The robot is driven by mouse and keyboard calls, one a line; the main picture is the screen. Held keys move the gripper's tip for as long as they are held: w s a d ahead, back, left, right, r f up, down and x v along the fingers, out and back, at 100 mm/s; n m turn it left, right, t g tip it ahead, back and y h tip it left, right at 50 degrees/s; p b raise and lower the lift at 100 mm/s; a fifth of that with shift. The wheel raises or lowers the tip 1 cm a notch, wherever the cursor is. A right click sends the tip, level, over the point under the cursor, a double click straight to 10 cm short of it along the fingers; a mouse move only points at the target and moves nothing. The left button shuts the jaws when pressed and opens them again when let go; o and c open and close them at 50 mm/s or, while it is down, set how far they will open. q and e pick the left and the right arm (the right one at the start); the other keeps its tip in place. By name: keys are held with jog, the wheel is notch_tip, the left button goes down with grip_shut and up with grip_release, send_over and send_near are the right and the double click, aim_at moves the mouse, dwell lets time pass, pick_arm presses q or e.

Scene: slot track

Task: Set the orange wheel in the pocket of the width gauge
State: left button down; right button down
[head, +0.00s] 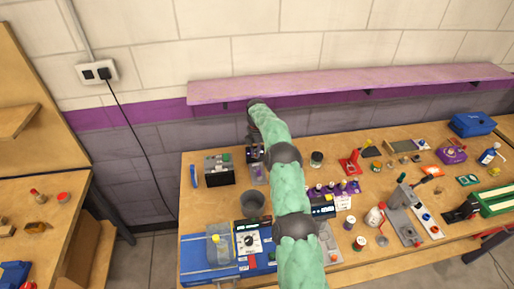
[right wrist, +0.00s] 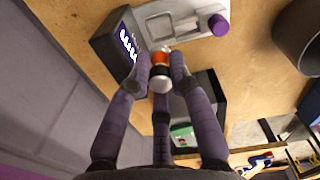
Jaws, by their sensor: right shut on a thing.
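My right gripper (right wrist: 160,72) is shut on the orange wheel (right wrist: 159,58), a small orange piece with dark and whitish parts, held between its fingertips. What looks like the width gauge is a dark box with a small display (right wrist: 127,42) joined to a light grey plate (right wrist: 165,22) with a recess and a purple knob (right wrist: 219,25). The wheel is close to the plate's near edge in the right wrist view; I cannot tell whether they touch. In the head view my right gripper (head: 255,143) is over the gauge plate (head: 258,174), and the wheel is hidden. My left gripper is out of view.
A black and grey box (head: 219,170) stands left of the gauge. A dark cup (head: 252,202) stands in front of it. A purple shelf (head: 350,82) runs along the wall behind. Several tools and parts crowd the bench to the right.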

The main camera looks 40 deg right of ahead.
jog(key=shift+f+b, duration=0.3)
jog(key=shift+f, duration=0.1)
jog(key=shift+f+b, duration=1.2)
jog(key=shift+f, duration=1.25)
jog(key=shift+f+b, duration=0.45)
jog(key=shift+f, duration=0.3)
jog(key=shift+f, duration=0.15)
jog(key=c, duration=1.1)
grip_release()
jog(key=shift+o, duration=0.2)
jog(key=shift+r, duration=0.2)
jog(key=shift+r, duration=0.3)
notch_tip(320, 180, up, 11)
jog(key=shift+a, duration=0.15)
